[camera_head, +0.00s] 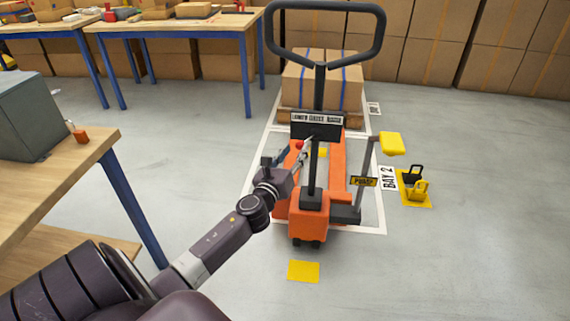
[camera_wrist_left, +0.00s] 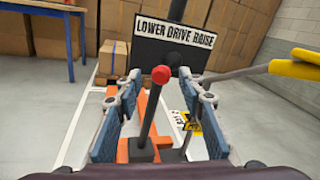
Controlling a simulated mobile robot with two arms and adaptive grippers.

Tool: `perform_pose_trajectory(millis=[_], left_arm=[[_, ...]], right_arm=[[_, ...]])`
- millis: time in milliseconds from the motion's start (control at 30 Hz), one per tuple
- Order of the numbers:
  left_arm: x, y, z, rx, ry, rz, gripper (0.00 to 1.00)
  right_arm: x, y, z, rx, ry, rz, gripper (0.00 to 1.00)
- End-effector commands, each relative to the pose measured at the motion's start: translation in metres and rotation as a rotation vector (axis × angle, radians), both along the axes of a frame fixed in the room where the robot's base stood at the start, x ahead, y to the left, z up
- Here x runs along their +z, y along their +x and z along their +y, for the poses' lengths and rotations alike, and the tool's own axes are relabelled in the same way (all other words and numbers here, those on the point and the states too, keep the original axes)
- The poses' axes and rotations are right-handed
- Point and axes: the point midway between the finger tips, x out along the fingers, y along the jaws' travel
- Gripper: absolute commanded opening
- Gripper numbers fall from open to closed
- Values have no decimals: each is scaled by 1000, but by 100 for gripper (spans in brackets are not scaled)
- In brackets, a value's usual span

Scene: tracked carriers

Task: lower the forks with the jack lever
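The orange pallet jack (camera_head: 309,209) stands on the floor with a tall dark handle (camera_head: 319,85). Its sign (camera_head: 316,118) reads LOWER, DRIVE, RAISE, and the same sign fills the upper middle of the left wrist view (camera_wrist_left: 174,33). The knob shows small in the head view (camera_head: 299,144). My left gripper (camera_head: 292,153) is open, with its blue-padded fingers (camera_wrist_left: 160,95) on either side of the lever and apart from it. My right gripper is not in view.
A wooden pallet with a carton (camera_head: 335,80) sits behind the handle. A workbench (camera_head: 60,170) stands at left. Cartons line the back wall.

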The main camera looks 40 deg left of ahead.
Motion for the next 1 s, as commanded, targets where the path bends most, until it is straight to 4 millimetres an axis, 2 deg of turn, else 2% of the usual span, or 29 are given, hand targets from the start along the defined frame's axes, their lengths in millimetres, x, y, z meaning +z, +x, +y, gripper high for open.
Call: perform_pose_trajectory(millis=[33, 200, 400, 600, 1000], left_arm=[[-1, -12, -4, -3, 0, 3, 36], [-2, -44, -12, 1, -1, 3, 36], [-1, -70, -18, 5, -2, 2, 36], [0, -78, -20, 5, 0, 0, 36], [0, -78, -20, 4, 0, 0, 36]], right_arm=[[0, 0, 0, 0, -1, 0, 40], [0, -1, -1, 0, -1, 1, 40], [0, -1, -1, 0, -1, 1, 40], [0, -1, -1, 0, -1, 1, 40], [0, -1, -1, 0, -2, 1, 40]])
